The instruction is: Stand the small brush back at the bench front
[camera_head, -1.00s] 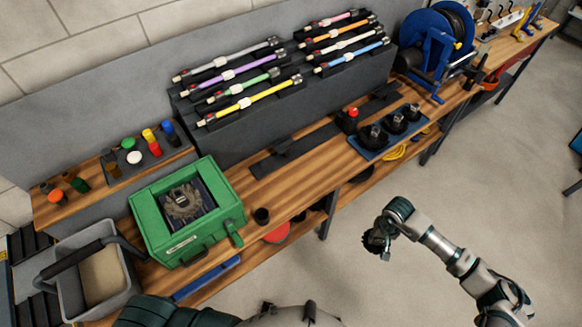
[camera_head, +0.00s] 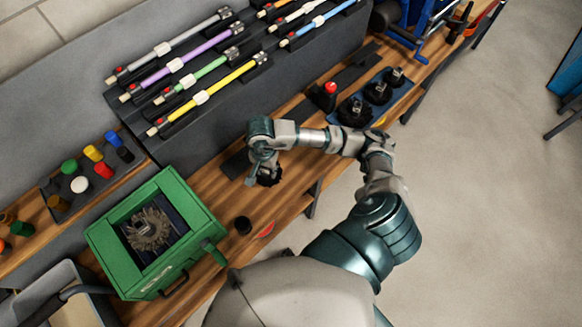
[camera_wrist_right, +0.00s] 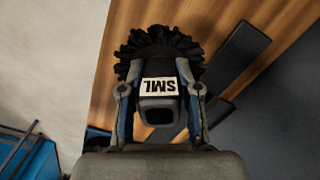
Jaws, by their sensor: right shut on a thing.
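The small brush (camera_wrist_right: 158,62) has black bristles and a dark hub with a label reading SML, upside down in the right wrist view. My right gripper (camera_wrist_right: 159,98) is shut on the hub, with one finger on each side. In the head view the right gripper (camera_head: 262,170) is over the wooden bench (camera_head: 212,190), near its front edge, with the dark brush (camera_head: 270,178) partly hidden below it. Whether the brush touches the bench top is hard to tell. My left gripper is not in view.
Coloured rods (camera_head: 205,98) lie on the rack behind.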

